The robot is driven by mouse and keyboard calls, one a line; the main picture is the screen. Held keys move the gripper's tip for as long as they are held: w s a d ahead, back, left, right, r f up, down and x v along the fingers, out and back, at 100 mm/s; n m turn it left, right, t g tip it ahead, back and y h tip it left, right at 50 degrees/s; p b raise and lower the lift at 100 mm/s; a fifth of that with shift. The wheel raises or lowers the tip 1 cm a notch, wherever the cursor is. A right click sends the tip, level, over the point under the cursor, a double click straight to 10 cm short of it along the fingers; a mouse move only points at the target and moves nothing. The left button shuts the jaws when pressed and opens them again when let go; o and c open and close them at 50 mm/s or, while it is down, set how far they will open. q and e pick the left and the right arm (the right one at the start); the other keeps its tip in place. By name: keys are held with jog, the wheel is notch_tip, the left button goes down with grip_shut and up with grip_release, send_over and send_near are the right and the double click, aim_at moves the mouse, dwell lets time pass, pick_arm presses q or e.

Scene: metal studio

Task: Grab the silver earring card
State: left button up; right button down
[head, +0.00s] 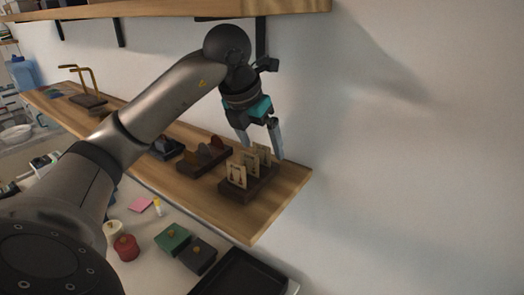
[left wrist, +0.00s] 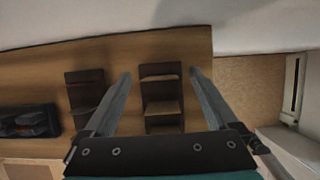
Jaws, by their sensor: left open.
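Several beige earring cards stand upright in a dark wooden stand (head: 262,188) near the right end of the wooden shelf. The front card (head: 237,176) bears small reddish marks; the others stand behind it, partly overlapped. I cannot tell which card holds silver earrings. My left gripper (head: 262,150) is open, pointing down just above the rear cards, with nothing between its fingers. In the left wrist view the open fingers (left wrist: 160,73) straddle the stand (left wrist: 150,105) from above, and the cards show only as thin edges. My right gripper is in neither view.
The wooden shelf (head: 290,188) also carries a second dark holder (head: 190,165) left of the stand. An upper shelf (head: 180,10) hangs above my arm. Below are green and dark boxes (head: 173,238) and a black tray (head: 250,275). The white wall is close behind.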

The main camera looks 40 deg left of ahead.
aim_at(262, 157)
pick_arm(q)
jog(key=shift+s+x, duration=0.2)
jog(key=shift+x, duration=1)
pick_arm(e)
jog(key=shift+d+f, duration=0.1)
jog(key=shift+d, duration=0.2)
pick_arm(q)
jog(key=c, duration=1.4)
